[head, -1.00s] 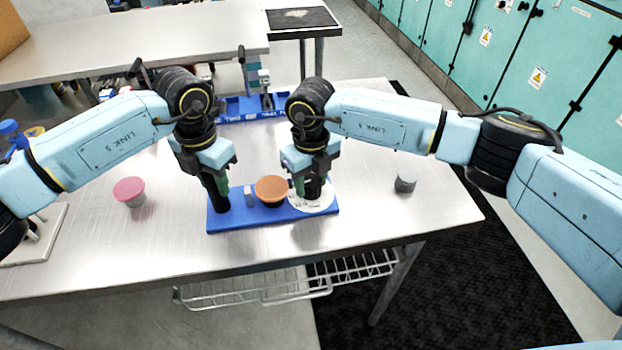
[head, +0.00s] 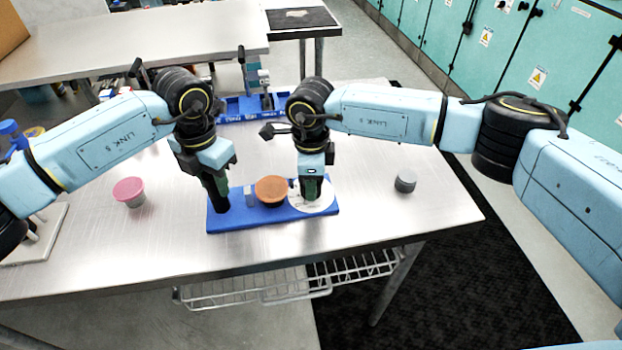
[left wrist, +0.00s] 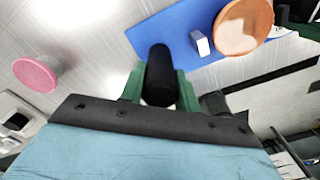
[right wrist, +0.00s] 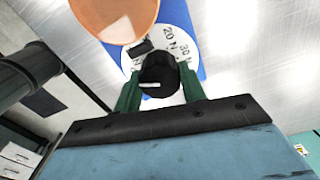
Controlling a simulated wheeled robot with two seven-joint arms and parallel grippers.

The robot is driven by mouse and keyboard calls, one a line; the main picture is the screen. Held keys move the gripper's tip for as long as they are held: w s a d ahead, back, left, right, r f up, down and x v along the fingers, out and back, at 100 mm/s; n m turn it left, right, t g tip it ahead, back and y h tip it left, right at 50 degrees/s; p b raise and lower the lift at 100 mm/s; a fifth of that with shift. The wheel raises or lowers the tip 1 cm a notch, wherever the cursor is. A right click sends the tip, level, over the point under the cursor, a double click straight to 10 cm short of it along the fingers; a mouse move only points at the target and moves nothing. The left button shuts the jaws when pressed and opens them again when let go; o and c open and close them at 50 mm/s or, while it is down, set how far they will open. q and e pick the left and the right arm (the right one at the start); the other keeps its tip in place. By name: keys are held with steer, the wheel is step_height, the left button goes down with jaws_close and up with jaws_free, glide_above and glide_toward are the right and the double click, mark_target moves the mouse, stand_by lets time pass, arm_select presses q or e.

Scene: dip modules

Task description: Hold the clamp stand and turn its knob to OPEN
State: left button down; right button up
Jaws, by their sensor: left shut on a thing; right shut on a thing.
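The clamp stand has a blue base (head: 250,222) on the near part of the metal table. A black post (left wrist: 159,75) rises at its left end, and my left gripper (head: 217,197) is shut around it. A black knob (right wrist: 158,74) with a white mark stands at the right end over a white dial (right wrist: 182,45). My right gripper (head: 311,188) is shut on the knob, one green finger on each side. Numbers such as 20 and 30 show on the dial; I cannot read the word OPEN. An orange round-topped piece (head: 271,189) and a small pale block (head: 249,195) sit between the grippers.
A pink-topped cup (head: 129,191) stands to the left and a grey round piece (head: 405,181) to the right. A second blue fixture (head: 250,107) is behind the arms. The table's front edge is close to the stand.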

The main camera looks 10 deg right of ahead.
steer(key=shift+n, duration=2.3)
steer(key=o, duration=0.7)
steer(key=shift+r, duration=0.1)
step_height(320, 180, up, 12)
